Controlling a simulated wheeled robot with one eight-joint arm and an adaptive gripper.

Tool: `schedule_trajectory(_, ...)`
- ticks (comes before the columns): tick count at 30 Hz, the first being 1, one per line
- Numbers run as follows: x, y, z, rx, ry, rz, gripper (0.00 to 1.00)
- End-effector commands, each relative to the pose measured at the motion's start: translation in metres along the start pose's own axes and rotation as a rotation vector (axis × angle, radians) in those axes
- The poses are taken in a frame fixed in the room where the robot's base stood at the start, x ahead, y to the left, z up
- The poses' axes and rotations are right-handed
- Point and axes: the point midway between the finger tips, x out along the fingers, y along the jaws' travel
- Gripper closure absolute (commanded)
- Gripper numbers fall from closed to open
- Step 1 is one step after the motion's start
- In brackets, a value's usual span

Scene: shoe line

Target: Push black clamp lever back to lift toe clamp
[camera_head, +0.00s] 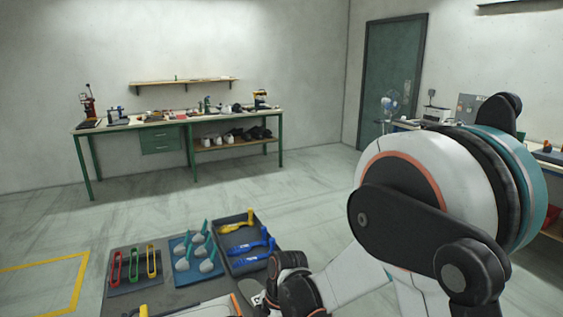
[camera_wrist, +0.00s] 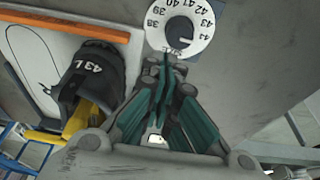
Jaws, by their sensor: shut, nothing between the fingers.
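In the wrist view my gripper (camera_wrist: 165,62) is shut and empty, its teal-lined fingers together in the middle. The fingertips reach close to the lower edge of a white round dial (camera_wrist: 159,28) with numbers around a black knob (camera_wrist: 181,27). Left of the fingers is a black shoe-like piece marked "43 L" (camera_wrist: 92,70), with a yellow part (camera_wrist: 84,118) below it. I cannot make out the black clamp lever or the toe clamp for certain. My fingers hide what lies beneath them, and contact cannot be told.
A white panel with an orange border (camera_wrist: 45,62) and a sole outline lies at the left of the wrist view. In the head view, a tool tray (camera_head: 225,232) and a teal mat (camera_head: 176,250) lie below. A green-legged bench (camera_head: 160,127) stands at the back wall.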

Motion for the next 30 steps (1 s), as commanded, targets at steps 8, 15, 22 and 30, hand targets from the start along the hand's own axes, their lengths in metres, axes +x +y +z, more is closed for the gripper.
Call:
schedule_trajectory(8,0.000,0.000,-0.001,0.000,0.000,0.000,1.00)
schedule_trajectory(15,0.003,0.000,-0.010,-0.001,0.000,0.000,1.00)
schedule_trajectory(22,0.004,0.000,-0.017,0.000,0.001,-0.001,1.00)
schedule_trajectory(30,0.004,0.000,-0.017,-0.001,0.001,0.000,1.00)
